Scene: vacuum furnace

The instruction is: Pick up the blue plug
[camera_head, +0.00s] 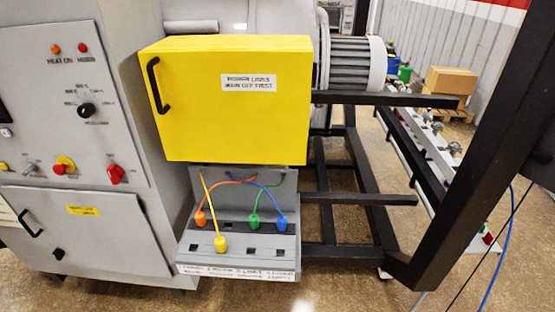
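The blue plug (282,224) stands in the back row of sockets on a grey socket panel (205,255), at the right end. A blue cord runs up and left from it to the rear of the panel. A green plug (254,222) stands just left of it, and an orange plug (200,219) is at the left end of the same row. A yellow plug (221,244) stands in the front row. Neither of my grippers shows in the head view.
A yellow box (220,120) with a black handle overhangs the panel. A grey control cabinet (75,160) with knobs stands at left. Black frame bars (360,198) run right of the panel. The floor in front is clear.

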